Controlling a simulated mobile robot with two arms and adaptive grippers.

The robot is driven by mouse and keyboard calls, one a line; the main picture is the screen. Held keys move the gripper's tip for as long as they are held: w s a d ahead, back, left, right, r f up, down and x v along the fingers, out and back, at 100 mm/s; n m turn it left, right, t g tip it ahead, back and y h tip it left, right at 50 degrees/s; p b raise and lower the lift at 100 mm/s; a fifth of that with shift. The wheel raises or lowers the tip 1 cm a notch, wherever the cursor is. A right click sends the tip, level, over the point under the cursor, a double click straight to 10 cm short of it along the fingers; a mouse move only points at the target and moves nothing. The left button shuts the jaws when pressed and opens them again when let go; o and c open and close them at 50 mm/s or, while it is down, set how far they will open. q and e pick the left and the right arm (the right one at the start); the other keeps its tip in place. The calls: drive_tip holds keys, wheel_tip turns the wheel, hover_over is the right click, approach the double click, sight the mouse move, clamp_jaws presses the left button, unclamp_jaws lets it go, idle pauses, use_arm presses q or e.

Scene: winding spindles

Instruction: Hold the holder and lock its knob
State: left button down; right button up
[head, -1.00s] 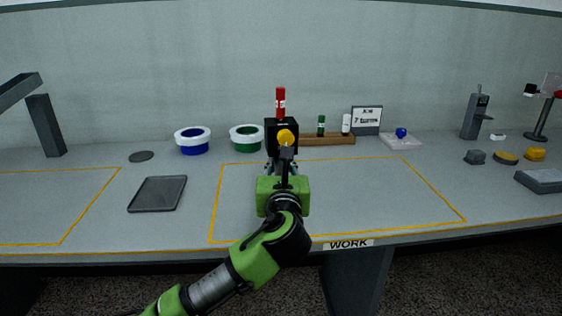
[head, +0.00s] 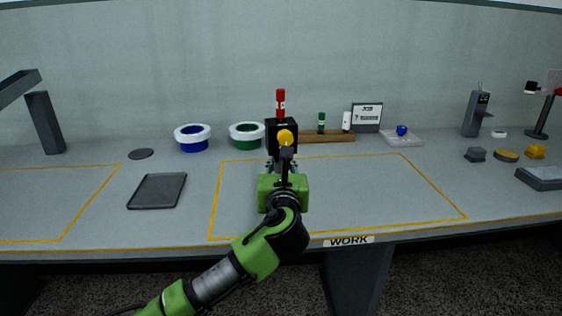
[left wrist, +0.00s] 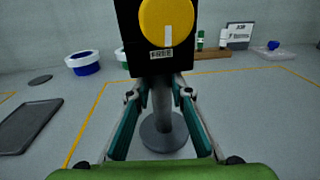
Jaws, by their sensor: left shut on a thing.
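The holder is a black block (head: 283,137) on a grey post (left wrist: 162,100) with a round grey base (left wrist: 164,133), inside the yellow-lined work area. A yellow knob (left wrist: 166,22) faces me, with a white mark pointing down at a label reading FREE; the knob also shows in the head view (head: 285,137). A red spindle (head: 281,103) stands upright on top of the block. My left gripper (left wrist: 160,85) is shut on the post just below the block. My right gripper is in neither view.
A dark tray (head: 157,191) lies left of the work area. A wooden rack (head: 328,138) and a job sign reading 7 turns (head: 367,118) are at the back. The right of the work area is clear.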

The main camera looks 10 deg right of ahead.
use_arm(q)
drive_tip(key=shift+f, duration=0.75)
idle(0.7)
